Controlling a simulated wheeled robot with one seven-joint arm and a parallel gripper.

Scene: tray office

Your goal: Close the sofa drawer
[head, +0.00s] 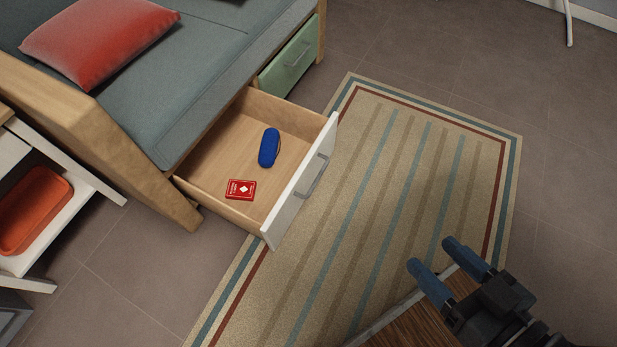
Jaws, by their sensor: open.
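The sofa drawer (222,150) stands pulled out from under the grey sofa (195,75). My gripper (436,265) is at the lower right, open and empty, with two blue-tipped fingers. It is well apart from the drawer, to the right of its front.
A striped rug (400,180) covers the floor before the drawer. A closed green drawer (290,60) sits beside it. A wooden surface with a pale edge (400,325) lies below my gripper. A shelf with an orange tray (35,205) stands at left. A red cushion (95,35) lies on the sofa.

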